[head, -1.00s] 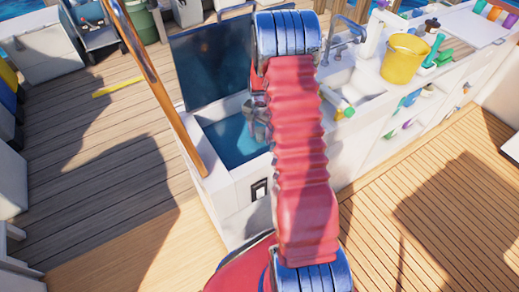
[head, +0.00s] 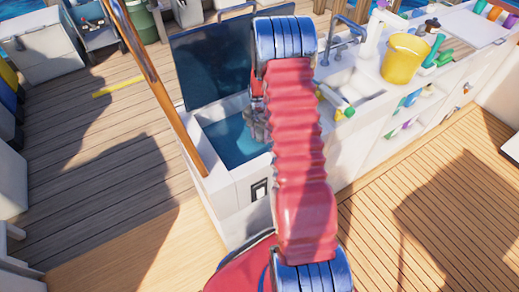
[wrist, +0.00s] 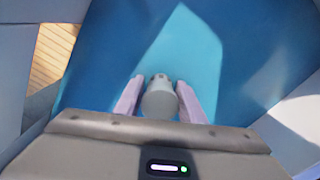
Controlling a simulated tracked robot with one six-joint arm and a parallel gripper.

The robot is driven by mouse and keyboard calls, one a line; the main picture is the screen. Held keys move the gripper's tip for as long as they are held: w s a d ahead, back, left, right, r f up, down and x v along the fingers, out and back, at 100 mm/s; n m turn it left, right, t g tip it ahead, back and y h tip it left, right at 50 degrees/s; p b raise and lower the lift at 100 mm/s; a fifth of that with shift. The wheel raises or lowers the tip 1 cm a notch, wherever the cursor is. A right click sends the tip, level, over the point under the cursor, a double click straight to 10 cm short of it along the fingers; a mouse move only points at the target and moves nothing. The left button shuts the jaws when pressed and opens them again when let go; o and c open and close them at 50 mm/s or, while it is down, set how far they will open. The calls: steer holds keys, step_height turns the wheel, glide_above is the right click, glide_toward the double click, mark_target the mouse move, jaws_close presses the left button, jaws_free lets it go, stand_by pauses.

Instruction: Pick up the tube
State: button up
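A pale grey cylinder, which looks like the tube (wrist: 160,98), shows in the wrist view between the two pinkish fingers of my gripper (wrist: 160,84). One finger stands close on each side of it. I cannot tell whether they press on it or a thin gap remains. In the head view my gripper (head: 257,127) is partly hidden behind my red arm and reaches into the open hatch (head: 203,117). The tube cannot be made out in the head view.
The hatch has pale walls and a blue inside, with its dark lid (head: 212,62) raised behind. A brown pole (head: 160,85) slants along its left side. A tap (head: 350,35) and a yellow bucket (head: 404,59) stand on the counter to the right.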

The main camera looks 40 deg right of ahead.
mark_target(260, 130)
jaws_close()
stand_by(0.5)
step_height(260, 130, up, 10)
steer(key=shift+r, duration=0.1)
stand_by(0.5)
stand_by(0.4)
